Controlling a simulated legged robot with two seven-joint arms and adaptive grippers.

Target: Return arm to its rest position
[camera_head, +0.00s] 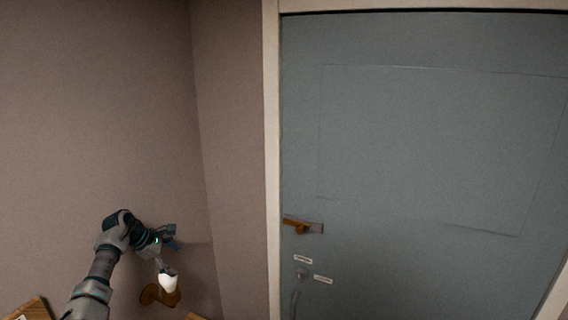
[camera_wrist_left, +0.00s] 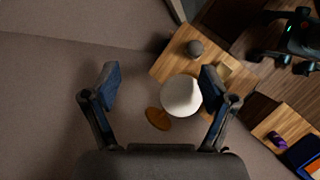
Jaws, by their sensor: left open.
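My left arm comes in from the lower left in the head view. Its gripper (camera_head: 172,237) is held up in front of the brown wall. In the left wrist view the two blue-padded fingers of the left gripper (camera_wrist_left: 160,88) are spread wide apart, with nothing held between them. A white rounded lamp-like thing (camera_head: 168,283) on a brass-coloured mount (camera_head: 150,294) is just below the gripper in the head view. In the wrist view its white round top (camera_wrist_left: 181,95) shows beyond and between the fingers, close to the right finger. My right gripper cannot be made out.
A grey-blue door (camera_head: 420,150) with a brass handle (camera_head: 302,226) and pale frame fills the right. A wooden top (camera_wrist_left: 168,66) bears a dark round object (camera_wrist_left: 194,48). Another wooden surface (camera_wrist_left: 275,122) holds a purple item (camera_wrist_left: 278,139). Wall space above the gripper is clear.

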